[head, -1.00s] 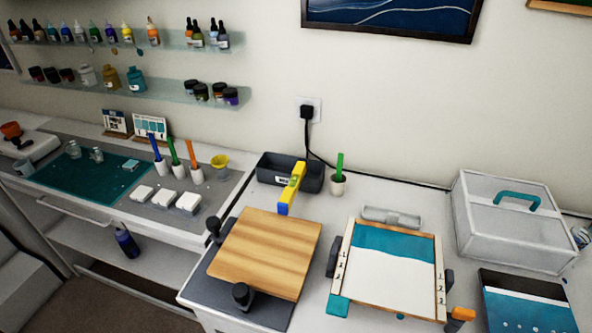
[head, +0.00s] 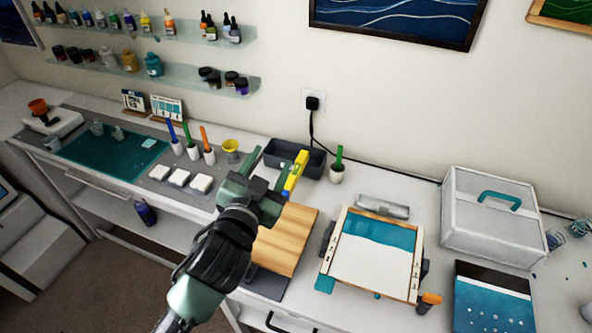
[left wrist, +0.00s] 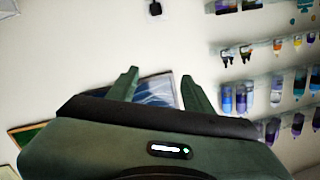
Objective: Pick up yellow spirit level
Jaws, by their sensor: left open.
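The yellow spirit level (head: 297,170) shows in the head view, with its upper end over the dark grey bin and its lower end by the wooden board (head: 290,235). My left gripper (head: 268,168) is just left of the level in the picture and partly hides the board. In the left wrist view the left gripper's (left wrist: 160,88) two green fingers are apart with nothing between them. The level does not show in that view, which faces the wall. I cannot tell the gripper's exact height over the table. My right gripper is not in view.
The dark grey bin (head: 313,164) stands behind the level, with a green-handled tool in a white cup (head: 337,170) to its right. A framed resin panel (head: 368,262) lies right of the board. A white case (head: 490,218) stands further right. White cups with coloured tools stand left.

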